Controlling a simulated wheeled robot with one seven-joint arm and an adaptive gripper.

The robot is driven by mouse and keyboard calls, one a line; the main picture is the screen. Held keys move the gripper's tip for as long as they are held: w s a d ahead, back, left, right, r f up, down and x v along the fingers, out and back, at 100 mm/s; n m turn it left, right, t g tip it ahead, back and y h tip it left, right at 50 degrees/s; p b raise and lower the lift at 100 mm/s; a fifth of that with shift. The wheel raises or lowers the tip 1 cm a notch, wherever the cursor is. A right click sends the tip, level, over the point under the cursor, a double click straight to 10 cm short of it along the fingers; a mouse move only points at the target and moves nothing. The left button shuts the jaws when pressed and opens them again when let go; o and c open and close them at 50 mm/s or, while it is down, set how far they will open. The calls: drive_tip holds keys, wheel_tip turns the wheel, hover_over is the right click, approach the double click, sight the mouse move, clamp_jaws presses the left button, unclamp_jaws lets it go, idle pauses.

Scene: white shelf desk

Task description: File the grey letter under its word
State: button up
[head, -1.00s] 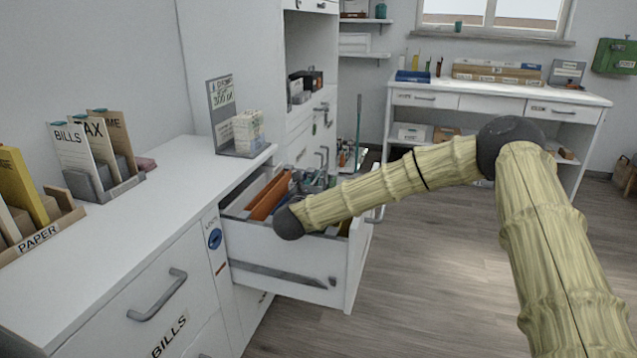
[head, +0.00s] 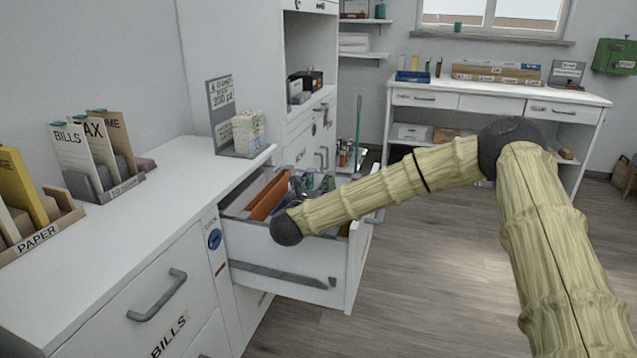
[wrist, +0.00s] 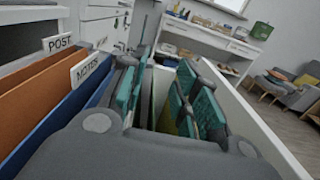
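My gripper (wrist: 166,82) shows in the wrist view with two teal-padded fingers set apart, low inside the open drawer (head: 290,262). A pale upright sheet or panel stands between and beyond the fingers; I cannot tell whether it is a letter. In the head view my arm hides most of the gripper. I cannot make out the grey letter for certain in either view.
On the white desktop (head: 150,215) stand a holder with cards marked BILLS and TAX (head: 95,140), a PAPER tray (head: 45,235) and a grey sign stand (head: 222,105). The closed drawer below reads BILLS (head: 168,335). Open floor (head: 430,270) lies to the right.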

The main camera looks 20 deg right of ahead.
drive_tip(key=v, duration=1)
drive_tip(key=shift+a+f, duration=0.2)
drive_tip(key=shift+a, duration=0.05)
drive_tip(key=shift+r, duration=0.1)
